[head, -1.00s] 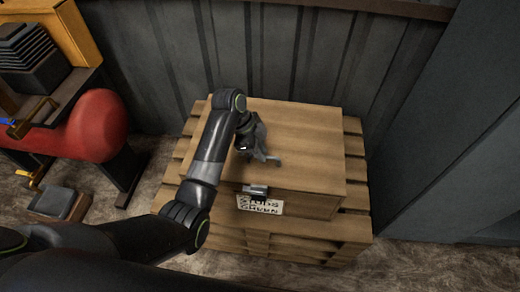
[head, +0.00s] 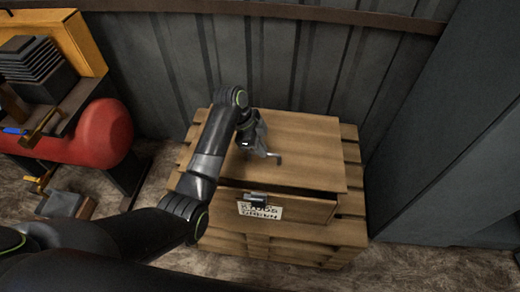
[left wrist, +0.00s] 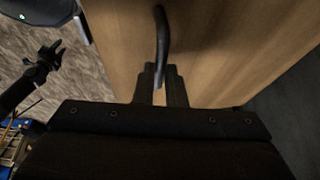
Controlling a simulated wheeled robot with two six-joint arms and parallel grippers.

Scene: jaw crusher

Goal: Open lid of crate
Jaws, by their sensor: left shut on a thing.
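The wooden crate (head: 310,211) stands in the middle of the head view, with a dark latch (head: 257,198) and a white label (head: 260,211) on its front. Its flat wooden lid (head: 305,145) is raised slightly at the front, with a narrow dark gap below its front edge. My left gripper (head: 262,150) is over the lid's top and shut on the dark curved handle (left wrist: 162,35), whose free part shows beyond the fingers in the left wrist view. A black gripper-like arm end, apparently my right gripper (left wrist: 45,62), shows small at the left there; its jaws are unclear.
The crate rests on a wooden pallet (head: 353,170). A dark corrugated wall (head: 300,60) stands behind, and a grey panel (head: 440,130) is close on the right. A red tank (head: 100,135) is at the left. Brown floor (head: 400,262) is open in front at right.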

